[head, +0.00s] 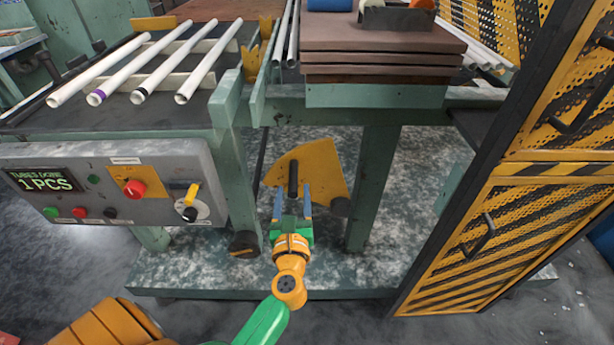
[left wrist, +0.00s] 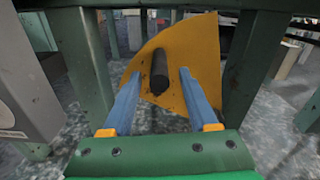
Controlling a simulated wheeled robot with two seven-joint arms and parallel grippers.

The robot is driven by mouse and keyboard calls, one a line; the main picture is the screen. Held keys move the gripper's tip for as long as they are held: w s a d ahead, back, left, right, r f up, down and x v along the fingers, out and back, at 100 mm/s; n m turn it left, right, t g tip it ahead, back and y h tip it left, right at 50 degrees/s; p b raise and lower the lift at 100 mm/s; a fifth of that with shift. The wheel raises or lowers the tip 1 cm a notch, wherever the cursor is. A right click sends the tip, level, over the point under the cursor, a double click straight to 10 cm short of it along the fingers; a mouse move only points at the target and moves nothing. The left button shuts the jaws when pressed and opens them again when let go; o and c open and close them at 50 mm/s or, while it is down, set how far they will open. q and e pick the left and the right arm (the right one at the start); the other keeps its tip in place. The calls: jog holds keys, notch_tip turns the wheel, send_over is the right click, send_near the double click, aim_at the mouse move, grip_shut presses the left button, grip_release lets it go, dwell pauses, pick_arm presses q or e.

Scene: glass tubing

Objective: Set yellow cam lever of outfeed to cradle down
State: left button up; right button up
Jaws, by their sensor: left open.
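The yellow cam lever (head: 327,172) is a broad yellow plate with a black cylindrical handle (head: 293,172), below and between the two benches. In the left wrist view the yellow plate (left wrist: 203,50) fills the upper middle and the black handle (left wrist: 159,68) points toward me. My left gripper (head: 293,190) is open, with its blue fingers reaching toward the handle. In the left wrist view the fingertips of my left gripper (left wrist: 159,74) are on either side of the handle, with gaps showing on both sides. The lever's pivot is not clear. My right gripper is not in view.
A grey control panel (head: 90,150) with buttons and a knob is at left. Green legs (head: 373,185) stand on both sides of the lever. White glass tubes (head: 150,70) lie on the left bench. A yellow-black striped guard door (head: 500,240) stands at right.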

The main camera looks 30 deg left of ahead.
aim_at(293, 177)
pick_arm(q)
jog(key=x, duration=0.6)
jog(key=shift+a, duration=0.1)
grip_shut()
dwell(1.1)
